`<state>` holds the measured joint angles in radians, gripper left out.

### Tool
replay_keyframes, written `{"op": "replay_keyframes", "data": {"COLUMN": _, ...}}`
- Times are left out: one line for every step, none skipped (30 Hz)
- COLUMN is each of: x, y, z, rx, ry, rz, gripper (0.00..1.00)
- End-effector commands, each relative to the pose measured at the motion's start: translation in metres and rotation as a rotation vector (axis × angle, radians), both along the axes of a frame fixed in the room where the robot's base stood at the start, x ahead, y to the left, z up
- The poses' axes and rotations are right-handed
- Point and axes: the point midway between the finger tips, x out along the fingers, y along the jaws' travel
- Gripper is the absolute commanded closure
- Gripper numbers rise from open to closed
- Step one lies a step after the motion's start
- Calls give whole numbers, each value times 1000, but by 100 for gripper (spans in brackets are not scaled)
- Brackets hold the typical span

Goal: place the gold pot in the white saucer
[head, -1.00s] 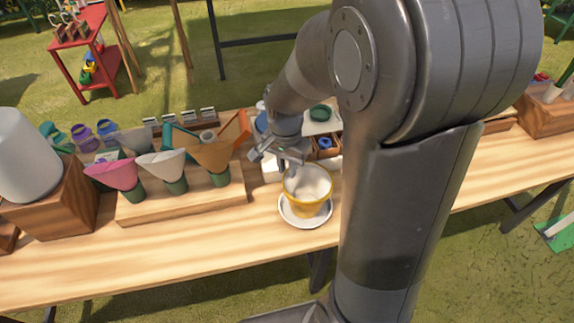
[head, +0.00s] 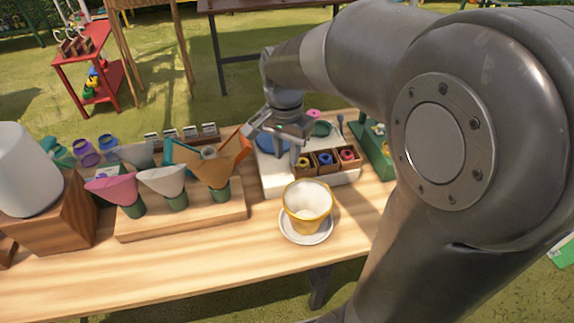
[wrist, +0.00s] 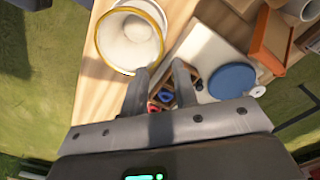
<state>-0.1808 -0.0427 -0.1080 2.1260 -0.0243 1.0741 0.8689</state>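The gold pot (head: 308,222), with a white inside and a yellow rim, stands upright in the white saucer (head: 288,233) near the table's front edge. In the wrist view the pot (wrist: 130,40) is at the upper left, seen from above into its mouth. My gripper (head: 282,145) is above and behind the pot, over the white tray, apart from the pot. In the wrist view its two fingers (wrist: 162,75) are spread with nothing between them, and the tray's small compartments show beyond.
A white tray (head: 275,187) with a blue disc and small wooden compartments of coloured rings stands behind the pot. To the left, a wooden stand (head: 185,222) holds pink, white and brown wrapped cones. The wooden table (head: 210,270) is bare at the front left.

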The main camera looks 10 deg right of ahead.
Motion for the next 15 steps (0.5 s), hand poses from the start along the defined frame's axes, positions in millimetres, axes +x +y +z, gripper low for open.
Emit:
{"op": "replay_keyframes", "data": {"x": 0, "y": 0, "z": 5, "rx": 0, "ry": -1, "rz": 0, "gripper": 73}}
{"op": "replay_keyframes", "data": {"x": 0, "y": 0, "z": 8, "rx": 0, "ry": -1, "rz": 0, "gripper": 73}}
{"op": "replay_keyframes", "data": {"x": 0, "y": 0, "z": 10, "rx": 1, "ry": -3, "rz": 2, "gripper": 73}}
{"op": "replay_keyframes", "data": {"x": -1, "y": 0, "z": 12, "rx": 2, "ry": -6, "rz": 6, "gripper": 73}}
{"op": "replay_keyframes", "data": {"x": -3, "y": 0, "z": 14, "rx": 2, "ry": -10, "rz": 13, "gripper": 73}}
{"op": "replay_keyframes", "data": {"x": -6, "y": -1, "z": 18, "rx": 5, "ry": -20, "rz": 27, "gripper": 73}}
{"op": "replay_keyframes", "data": {"x": -9, "y": -2, "z": 20, "rx": 8, "ry": -30, "rz": 43, "gripper": 73}}
{"op": "replay_keyframes", "data": {"x": -13, "y": -3, "z": 23, "rx": 10, "ry": -43, "rz": 63, "gripper": 73}}
{"op": "replay_keyframes", "data": {"x": -19, "y": -5, "z": 28, "rx": 13, "ry": -64, "rz": 93, "gripper": 73}}
{"op": "replay_keyframes", "data": {"x": -25, "y": -6, "z": 32, "rx": 16, "ry": -83, "rz": 120, "gripper": 73}}
{"op": "replay_keyframes", "data": {"x": -31, "y": -8, "z": 36, "rx": 17, "ry": -104, "rz": 152, "gripper": 73}}
{"op": "replay_keyframes", "data": {"x": -40, "y": -9, "z": 41, "rx": 16, "ry": -133, "rz": 196, "gripper": 73}}
{"op": "replay_keyframes", "data": {"x": -47, "y": -11, "z": 45, "rx": 15, "ry": -156, "rz": 231, "gripper": 73}}
{"op": "replay_keyframes", "data": {"x": -53, "y": -12, "z": 48, "rx": 12, "ry": -178, "rz": 266, "gripper": 73}}
{"op": "replay_keyframes", "data": {"x": -62, "y": -13, "z": 52, "rx": 6, "ry": -208, "rz": 313, "gripper": 73}}
